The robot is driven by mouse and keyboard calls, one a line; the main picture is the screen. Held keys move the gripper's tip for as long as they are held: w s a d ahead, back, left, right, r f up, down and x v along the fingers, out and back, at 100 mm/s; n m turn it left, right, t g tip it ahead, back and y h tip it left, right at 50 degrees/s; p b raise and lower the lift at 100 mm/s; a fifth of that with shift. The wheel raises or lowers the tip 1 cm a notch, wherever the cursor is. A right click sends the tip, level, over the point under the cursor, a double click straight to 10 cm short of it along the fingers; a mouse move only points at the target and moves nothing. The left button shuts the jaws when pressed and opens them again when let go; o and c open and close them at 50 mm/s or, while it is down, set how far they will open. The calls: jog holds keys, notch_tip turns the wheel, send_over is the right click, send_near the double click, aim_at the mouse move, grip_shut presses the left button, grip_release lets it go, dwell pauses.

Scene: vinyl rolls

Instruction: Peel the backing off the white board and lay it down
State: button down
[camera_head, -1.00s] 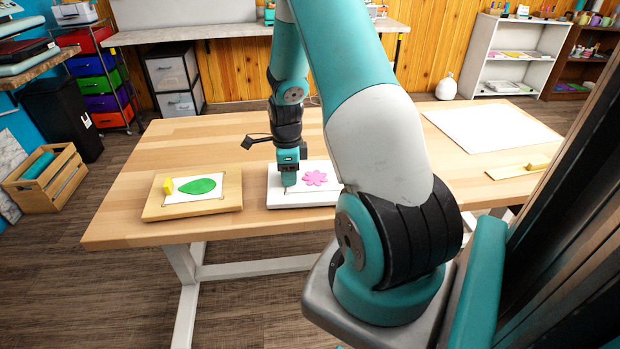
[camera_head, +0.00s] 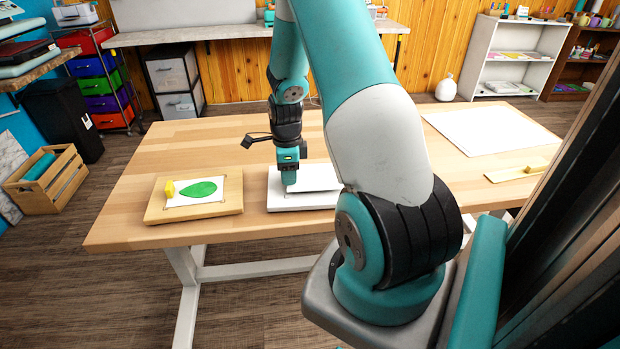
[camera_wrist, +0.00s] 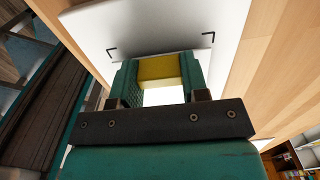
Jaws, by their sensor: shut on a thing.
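The white board (camera_head: 277,203) lies flat on the table, left of my arm; it also shows in the wrist view (camera_wrist: 150,20) with black corner marks. My gripper (camera_head: 289,182) is low over it, shut on a yellow tab (camera_wrist: 158,68) between its fingers (camera_wrist: 160,75). A white sheet (camera_head: 320,176), which looks like the backing, appears tilted up off the board beside the gripper. No pink flower shows on the board. My arm hides the board's right part. How much of the sheet still touches the board I cannot tell.
A wooden board (camera_head: 233,193) with a green leaf (camera_head: 202,189) on a white sheet and a yellow tab (camera_head: 169,188) lies to the left. The table (camera_head: 180,140) is clear behind the boards.

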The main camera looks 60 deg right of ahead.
jog(key=shift+r+p, duration=2.35)
jog(key=shift+r, duration=0.5)
jog(key=shift+a, duration=0.1)
